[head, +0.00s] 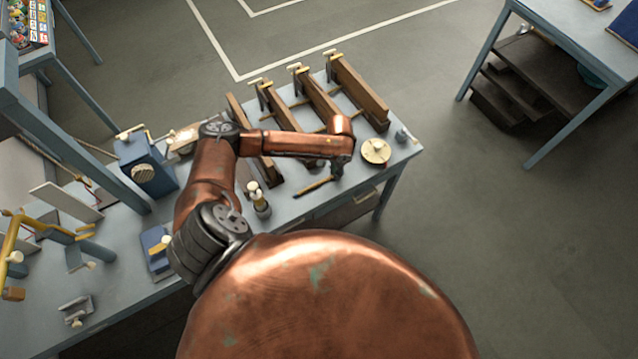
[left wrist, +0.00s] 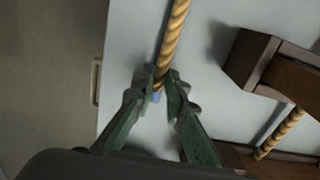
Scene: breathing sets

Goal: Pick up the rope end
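My right gripper is not in view.
Brown wooden bars (head: 357,90) with brass fittings stand behind the gripper. A round cream disc (head: 376,151) is to its right, and a small brass-topped fitting (head: 259,199) to its left. A blue box (head: 143,164) stands farther left. Open floor lies beyond the bench.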

